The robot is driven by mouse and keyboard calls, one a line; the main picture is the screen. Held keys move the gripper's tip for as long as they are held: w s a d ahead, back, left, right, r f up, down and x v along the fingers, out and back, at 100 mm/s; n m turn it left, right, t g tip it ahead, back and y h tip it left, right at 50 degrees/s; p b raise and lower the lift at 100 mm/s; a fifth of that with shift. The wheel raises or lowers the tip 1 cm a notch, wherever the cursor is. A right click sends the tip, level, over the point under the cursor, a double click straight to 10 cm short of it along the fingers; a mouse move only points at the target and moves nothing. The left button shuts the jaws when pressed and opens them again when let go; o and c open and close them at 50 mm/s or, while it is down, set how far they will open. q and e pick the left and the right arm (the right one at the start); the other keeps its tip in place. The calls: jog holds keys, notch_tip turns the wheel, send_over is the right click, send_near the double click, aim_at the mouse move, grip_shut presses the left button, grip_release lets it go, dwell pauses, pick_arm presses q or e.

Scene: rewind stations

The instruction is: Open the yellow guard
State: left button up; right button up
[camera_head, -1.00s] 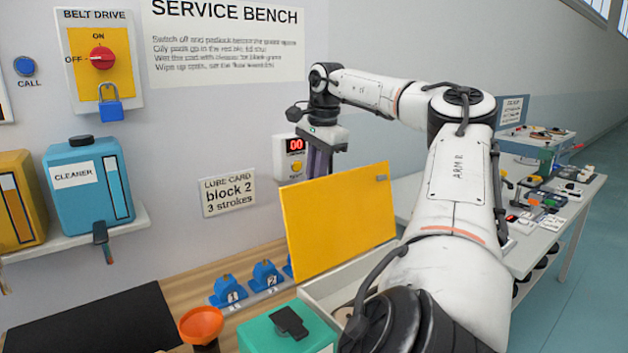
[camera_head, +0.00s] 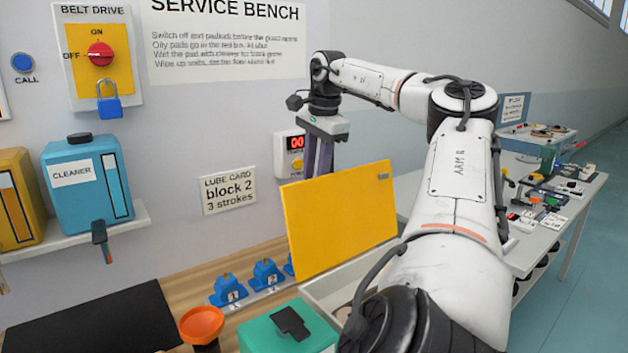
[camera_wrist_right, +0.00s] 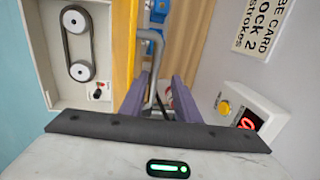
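The yellow guard (camera_head: 340,220) stands raised, nearly upright, above a pale box (camera_head: 345,282) on the bench in the head view. In the right wrist view the guard (camera_wrist_right: 124,50) shows edge-on, with a belt on two pulleys (camera_wrist_right: 78,43) uncovered in the box to its left. A grey bent handle (camera_wrist_right: 152,42) shows beside the guard. My right gripper (camera_wrist_right: 160,88) is open, its two purple fingers apart on either side of the handle's lower part; contact cannot be told. In the head view the fingers (camera_head: 319,160) are behind the guard, tips hidden. My left gripper is out of view.
The belt drive knob (camera_head: 100,54) points to OFF, with a blue padlock (camera_head: 109,101) below it. A counter box (camera_head: 291,153) is on the wall near my right gripper. An orange funnel (camera_head: 201,325), a green box (camera_head: 288,328) and blue numbered blocks (camera_head: 266,274) stand on the bench.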

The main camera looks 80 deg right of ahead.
notch_tip(320, 180, up, 8)
jog(key=s+a+p, duration=0.1)
dwell(0.7)
